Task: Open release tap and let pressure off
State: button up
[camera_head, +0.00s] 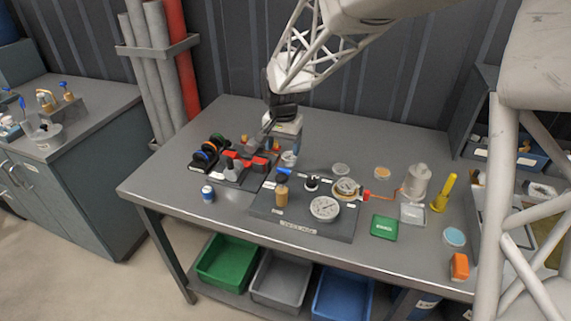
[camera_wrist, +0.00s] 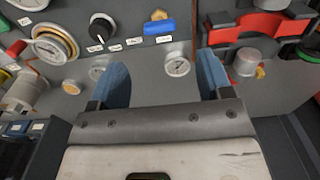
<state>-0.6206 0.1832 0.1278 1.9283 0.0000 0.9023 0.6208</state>
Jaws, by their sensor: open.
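A grey panel (camera_head: 330,228) on the bench carries gauges, a black knob (camera_head: 312,183) and a blue lever-like handle (camera_head: 284,171). In the wrist view the blue handle (camera_wrist: 160,28) and black knob (camera_wrist: 102,27) sit above small white labels, too small to read. I cannot tell for certain which part is the release tap. A large white-faced gauge (camera_head: 325,208) is at the panel front; a brass-rimmed gauge (camera_head: 346,188) is to its right. My gripper (camera_wrist: 163,75) has its blue fingers wide apart and empty. The blue handle lies beyond the fingertips, apart from them.
Red, grey and black fittings (camera_head: 240,165) stand left of the panel. A white pump-like vessel (camera_head: 416,180), yellow tool (camera_head: 444,192), green box (camera_head: 384,228) and orange block (camera_head: 460,266) are at right. A small can (camera_head: 208,194) is near the front edge. The back of the bench is mostly clear.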

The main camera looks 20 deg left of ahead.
aim_at(283, 169)
jog(key=shift+f, duration=0.1)
jog(key=shift+f, duration=3.8)
jog(key=c, duration=0.9)
